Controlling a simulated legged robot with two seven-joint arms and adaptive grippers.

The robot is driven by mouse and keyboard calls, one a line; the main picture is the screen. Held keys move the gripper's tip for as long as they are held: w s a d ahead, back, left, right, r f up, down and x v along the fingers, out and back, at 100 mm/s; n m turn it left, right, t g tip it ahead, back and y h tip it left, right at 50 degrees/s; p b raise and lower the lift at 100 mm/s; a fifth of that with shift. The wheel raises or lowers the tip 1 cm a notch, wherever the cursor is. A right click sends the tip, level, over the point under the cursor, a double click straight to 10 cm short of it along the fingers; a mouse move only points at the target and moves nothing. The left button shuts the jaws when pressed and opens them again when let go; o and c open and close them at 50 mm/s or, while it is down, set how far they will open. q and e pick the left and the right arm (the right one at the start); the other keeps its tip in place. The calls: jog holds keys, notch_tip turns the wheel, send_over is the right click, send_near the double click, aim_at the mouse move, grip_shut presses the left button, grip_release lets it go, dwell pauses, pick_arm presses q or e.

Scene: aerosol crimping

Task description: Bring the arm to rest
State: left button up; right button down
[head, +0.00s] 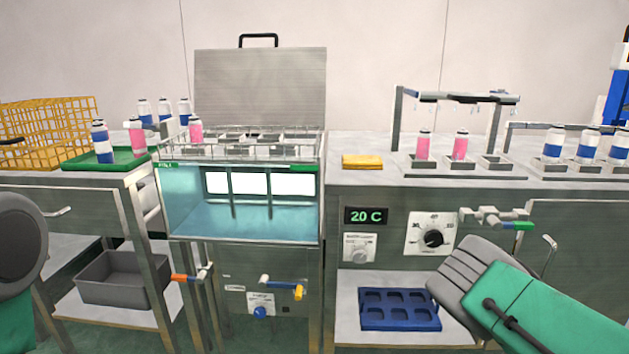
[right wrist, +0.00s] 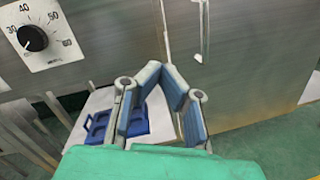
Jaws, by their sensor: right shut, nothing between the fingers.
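My right gripper (right wrist: 162,70) shows in the right wrist view with its fingertips together and nothing between them. It is in front of the bench's lower part, with the lower shelf and floor behind it. In the head view my right arm comes in from the lower right, in front of the bench's lower right side; the fingers cannot be made out there. My left gripper is not seen; only part of my left arm shows at the left edge.
A water bath (head: 240,222) with a raised lid (head: 260,88) stands centre left. Bottles stand on the green tray (head: 75,163) and in holders at right. A yellow cloth (head: 362,161), blue tray (head: 400,322), grey bin (head: 122,279), dial (head: 431,235) and protruding valve (head: 494,216) are nearby.

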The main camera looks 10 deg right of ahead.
jog(key=s+a+f+m+g+y+p, duration=0.1)
jog(key=s+a+f+m+g+p, duration=0.2)
jog(key=s+a+f+m+g, duration=0.35)
jog(key=s+a+f+m+g+p, duration=0.2)
jog(key=s+a+f+m+g, duration=0.15)
jog(key=s+m, duration=0.5)
jog(key=s+a+r+m+g+y+p, duration=0.1)
jog(key=s+a+m+g+y, duration=0.2)
jog(key=a, duration=0.7)
jog(key=s+a+r+m+g+y+p, duration=0.1)
jog(key=s+a+m+g+y+p, duration=0.1)
jog(key=s+a+m, duration=0.6)
jog(key=s+a+g+y, duration=0.1)
jog(key=s+a+g, duration=0.1)
jog(key=shift+s+a+r+p, duration=0.25)
jog(key=shift+a+r+p, duration=0.05)
jog(key=shift+r, duration=0.05)
jog(key=shift+w, duration=0.1)
